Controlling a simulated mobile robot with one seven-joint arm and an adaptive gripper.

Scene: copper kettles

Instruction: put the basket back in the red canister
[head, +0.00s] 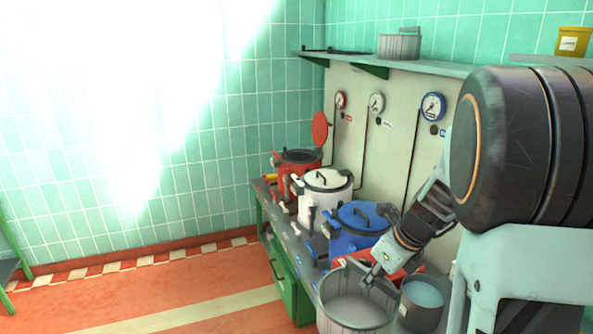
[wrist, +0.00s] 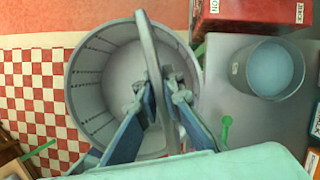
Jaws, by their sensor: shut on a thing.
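The grey basket (head: 352,309) is at the near end of the bench in the head view. In the wrist view the basket (wrist: 84,110) is seen from above, open and looking empty. My gripper (head: 374,278) is shut on the basket's arched handle, which runs between the fingers in the wrist view (wrist: 161,90). I cannot tell whether the basket's base touches the bench. The red canister (head: 290,178) stands at the bench's far end, its round red lid (head: 320,129) raised and its dark rim uncovered. Its inside is hidden.
A white canister (head: 323,202) and a blue canister (head: 345,244) stand between basket and red canister. A grey bucket of pale blue liquid (head: 423,293) stands right of the basket, near a red box (wrist: 262,12). A shelf (head: 420,65) overhangs the bench.

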